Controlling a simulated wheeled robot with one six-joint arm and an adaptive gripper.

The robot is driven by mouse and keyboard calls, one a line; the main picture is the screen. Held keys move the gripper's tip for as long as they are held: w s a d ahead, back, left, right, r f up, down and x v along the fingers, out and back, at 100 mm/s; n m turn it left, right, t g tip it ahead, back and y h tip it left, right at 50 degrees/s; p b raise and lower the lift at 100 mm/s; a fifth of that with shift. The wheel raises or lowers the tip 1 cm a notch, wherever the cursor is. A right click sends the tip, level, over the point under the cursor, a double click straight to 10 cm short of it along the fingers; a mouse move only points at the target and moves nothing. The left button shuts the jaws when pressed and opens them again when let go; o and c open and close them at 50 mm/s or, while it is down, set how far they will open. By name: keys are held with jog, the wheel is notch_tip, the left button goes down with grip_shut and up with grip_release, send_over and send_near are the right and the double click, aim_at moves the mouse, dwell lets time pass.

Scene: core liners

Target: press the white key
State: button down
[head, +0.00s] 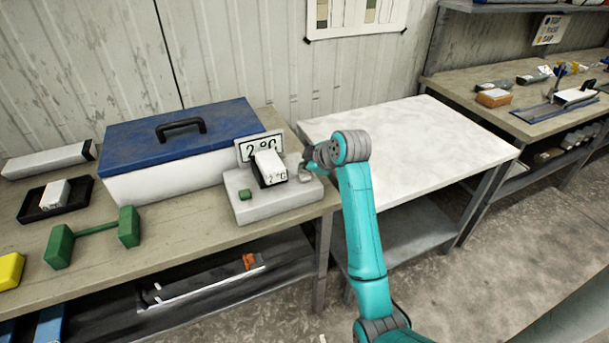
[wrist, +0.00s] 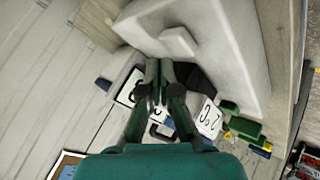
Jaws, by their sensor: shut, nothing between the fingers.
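The white key (wrist: 178,41) is a pale raised block on the light grey box, just beyond my fingertips in the wrist view. The same box (head: 255,209) stands at the right end of the left bench in the head view, with a small green key (head: 245,195) at its left. My gripper (wrist: 160,72) is shut and empty. In the head view my gripper (head: 306,166) is over the right end of the box and partly hides that end. The fingertips look close to the white key; I cannot tell whether they touch it.
A white block marked 2°C (head: 270,167) sits on the box, before a matching sign (head: 246,148). A blue-lidded case (head: 150,148), a black tray (head: 32,207) and a green bar-shaped piece (head: 97,229) stand left. The white-topped table (head: 420,130) at right is clear.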

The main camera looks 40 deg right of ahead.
aim_at(306, 176)
jog(key=shift+f, duration=0.2)
dwell(0.6)
jog(key=shift+f, duration=0.2)
jog(key=shift+f, duration=0.55)
dwell(0.9)
jog(key=shift+r, duration=0.95)
jog(key=shift+r, duration=2.5)
jog(key=shift+s, duration=0.1)
